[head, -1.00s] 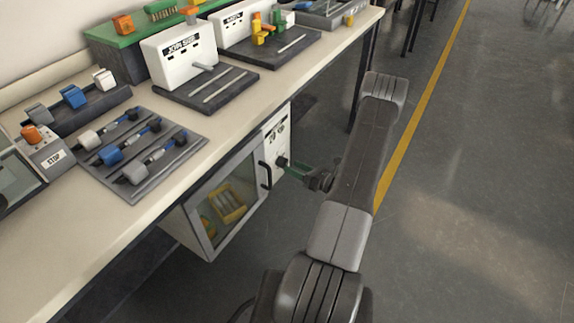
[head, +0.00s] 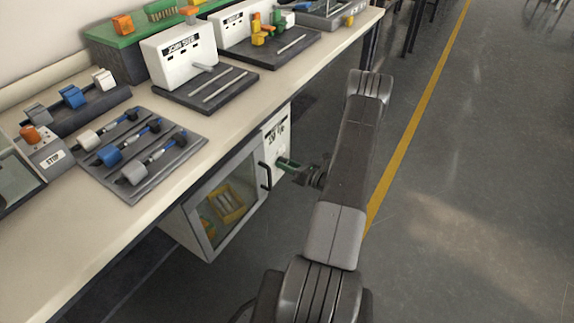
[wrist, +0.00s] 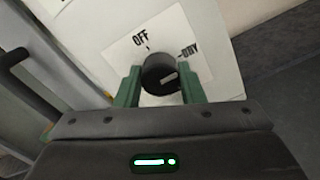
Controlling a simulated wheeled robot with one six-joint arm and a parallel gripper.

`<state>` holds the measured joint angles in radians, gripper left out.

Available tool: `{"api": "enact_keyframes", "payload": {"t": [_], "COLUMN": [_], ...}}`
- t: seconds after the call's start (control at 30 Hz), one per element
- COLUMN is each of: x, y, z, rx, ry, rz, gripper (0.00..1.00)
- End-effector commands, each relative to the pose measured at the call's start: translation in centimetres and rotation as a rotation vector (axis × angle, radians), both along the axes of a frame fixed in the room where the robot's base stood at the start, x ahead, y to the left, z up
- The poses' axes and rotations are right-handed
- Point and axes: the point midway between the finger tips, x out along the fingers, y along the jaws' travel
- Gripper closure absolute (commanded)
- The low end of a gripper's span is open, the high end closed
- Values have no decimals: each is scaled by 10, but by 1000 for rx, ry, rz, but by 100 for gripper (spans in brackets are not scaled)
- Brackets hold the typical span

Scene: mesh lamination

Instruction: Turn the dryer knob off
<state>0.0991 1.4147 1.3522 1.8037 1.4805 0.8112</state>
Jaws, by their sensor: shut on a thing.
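The dryer (head: 193,222) hangs under the bench, with a glass door and a white control panel (head: 278,128) at its right. In the wrist view the black round knob (wrist: 158,66) sits on this panel, below the OFF label (wrist: 141,39) and left of the DRY label (wrist: 190,50). Its white mark lies on the right side, toward DRY rather than OFF. My gripper (wrist: 158,80) has its green fingers on either side of the knob and is shut on it. In the head view my gripper (head: 287,164) reaches the panel and hides the knob.
The dark door handle (head: 265,176) is just left of my gripper; it also shows at the wrist view's left edge (wrist: 12,62). The bench top (head: 222,113) overhangs above, bearing fixtures and tools. The floor to the right is open, with a yellow line (head: 420,128).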

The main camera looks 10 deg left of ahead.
Motion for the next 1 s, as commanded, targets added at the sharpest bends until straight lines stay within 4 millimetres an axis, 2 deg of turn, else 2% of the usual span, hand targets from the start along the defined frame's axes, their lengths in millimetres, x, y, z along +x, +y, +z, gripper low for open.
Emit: {"api": "enact_keyframes", "payload": {"t": [0.37, 1.0], "x": [0, -1], "y": [0, 0], "z": [-4, -5], "rx": [-42, -241], "ry": [-117, -665], "rz": [0, 1], "gripper": [87, 87]}}
